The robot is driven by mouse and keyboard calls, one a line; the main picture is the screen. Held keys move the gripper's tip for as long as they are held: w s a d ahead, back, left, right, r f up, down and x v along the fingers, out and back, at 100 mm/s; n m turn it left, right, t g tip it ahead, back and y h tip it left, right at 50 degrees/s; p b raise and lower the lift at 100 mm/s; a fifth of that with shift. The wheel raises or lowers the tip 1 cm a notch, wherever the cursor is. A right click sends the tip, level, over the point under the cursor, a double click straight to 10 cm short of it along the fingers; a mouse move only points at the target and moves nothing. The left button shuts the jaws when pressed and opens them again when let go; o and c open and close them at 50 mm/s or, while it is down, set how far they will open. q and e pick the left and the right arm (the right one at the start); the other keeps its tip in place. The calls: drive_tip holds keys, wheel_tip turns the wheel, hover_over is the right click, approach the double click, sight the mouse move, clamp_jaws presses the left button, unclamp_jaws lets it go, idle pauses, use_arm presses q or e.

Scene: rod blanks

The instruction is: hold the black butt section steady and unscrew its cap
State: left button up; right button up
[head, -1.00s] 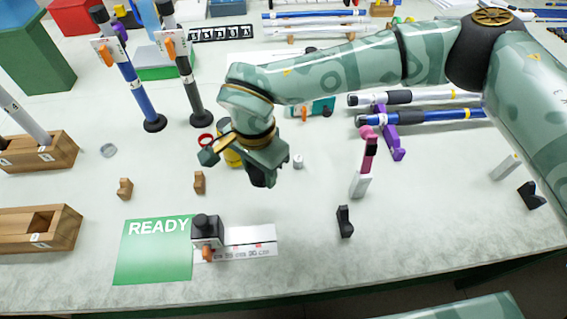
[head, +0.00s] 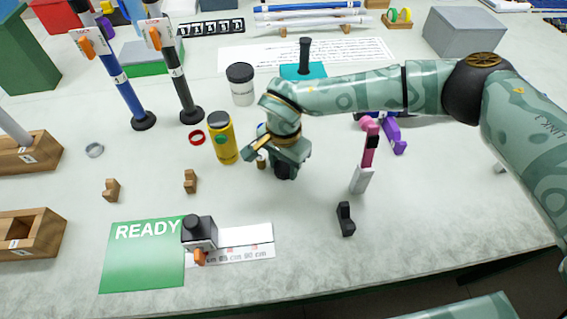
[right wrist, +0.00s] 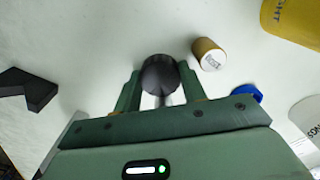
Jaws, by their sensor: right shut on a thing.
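The black butt section (head: 178,75) stands upright on a round black foot in the head view, with a white tag and an orange clip. Its top is cut off by the picture's edge. My right gripper (head: 284,166) is well to the right of it, low over the middle of the table. In the right wrist view my right gripper (right wrist: 160,88) is shut on a round black cap (right wrist: 159,73), seen end on between the fingers. I cannot tell whether the cap touches the table. My left gripper is not in view.
A yellow bottle (head: 222,140) and a white jar (head: 241,88) stand left of my right gripper. A blue section (head: 115,75) stands beside the black one. A pink-and-white upright piece (head: 366,160) and a black bracket (head: 345,220) are to the right. The green READY mat (head: 142,262) is at front.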

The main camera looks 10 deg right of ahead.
drive_tip(key=shift+f, duration=0.15)
drive_tip(key=o, duration=0.8)
